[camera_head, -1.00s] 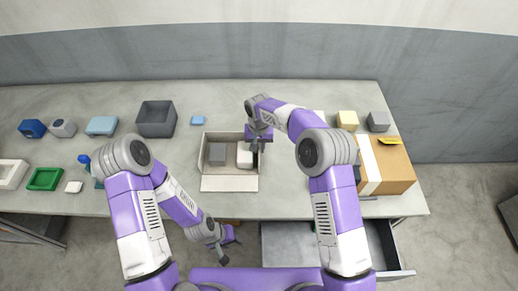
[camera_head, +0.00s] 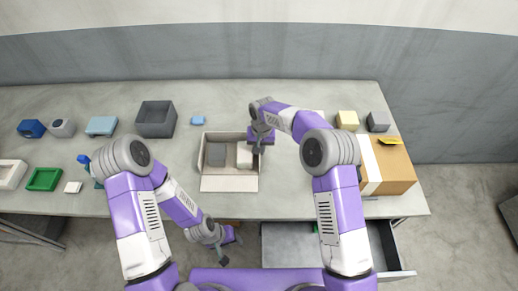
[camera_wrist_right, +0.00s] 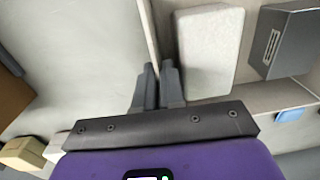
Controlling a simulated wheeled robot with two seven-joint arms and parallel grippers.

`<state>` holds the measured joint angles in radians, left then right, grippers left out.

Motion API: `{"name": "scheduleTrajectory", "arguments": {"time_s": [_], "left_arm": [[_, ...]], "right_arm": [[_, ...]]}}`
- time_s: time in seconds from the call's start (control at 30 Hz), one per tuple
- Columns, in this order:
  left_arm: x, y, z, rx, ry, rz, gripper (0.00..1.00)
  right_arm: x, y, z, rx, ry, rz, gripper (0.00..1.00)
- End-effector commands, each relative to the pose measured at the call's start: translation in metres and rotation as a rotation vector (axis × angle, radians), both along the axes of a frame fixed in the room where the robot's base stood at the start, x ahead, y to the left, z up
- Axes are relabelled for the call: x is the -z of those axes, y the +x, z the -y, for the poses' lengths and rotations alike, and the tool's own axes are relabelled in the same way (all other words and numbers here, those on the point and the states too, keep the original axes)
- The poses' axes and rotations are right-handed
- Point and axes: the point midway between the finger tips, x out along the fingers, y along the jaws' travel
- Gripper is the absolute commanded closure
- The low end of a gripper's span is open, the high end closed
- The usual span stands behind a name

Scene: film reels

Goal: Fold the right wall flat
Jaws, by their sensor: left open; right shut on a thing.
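An open box (camera_head: 229,184) stands on the table in the head view, its front wall folded out flat toward me. The right wall (camera_wrist_right: 150,38) is a thin upright panel in the right wrist view. My right gripper (camera_wrist_right: 159,82) is shut on its upper edge, one finger on each side; in the head view the gripper (camera_head: 261,147) is at the box's right side, hiding part of that wall. A grey block (camera_head: 216,155) and a white block (camera_head: 244,157) are inside the box. My left gripper (camera_head: 231,240) is open and empty, low in front of the table.
A large brown carton (camera_head: 392,168) stands to the right. A dark grey bin (camera_head: 156,119) is behind left, with a small blue block (camera_head: 197,120) beside it. The tabletop directly right of the box is mostly clear. An open drawer (camera_head: 393,246) juts out at front right.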

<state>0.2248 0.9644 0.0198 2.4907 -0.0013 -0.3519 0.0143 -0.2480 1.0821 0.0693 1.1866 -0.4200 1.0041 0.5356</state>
Motion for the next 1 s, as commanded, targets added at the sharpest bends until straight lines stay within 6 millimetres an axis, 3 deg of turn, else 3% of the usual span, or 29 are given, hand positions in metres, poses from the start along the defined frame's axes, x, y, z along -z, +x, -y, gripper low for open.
{"name": "scheduleTrajectory", "arguments": {"time_s": [0.6, 1.0], "left_arm": [[0.032, 0.0, 0.0, 0.0, 0.0, 0.0, 0.57], [0.044, 0.0, 0.0, 0.0, 0.0, 0.0, 0.57]], "right_arm": [[0.008, 0.001, 0.027, 0.005, 0.42, 0.002, 1.0], [0.01, 0.0, 0.033, 0.0, 0.563, 0.002, 1.0]]}}
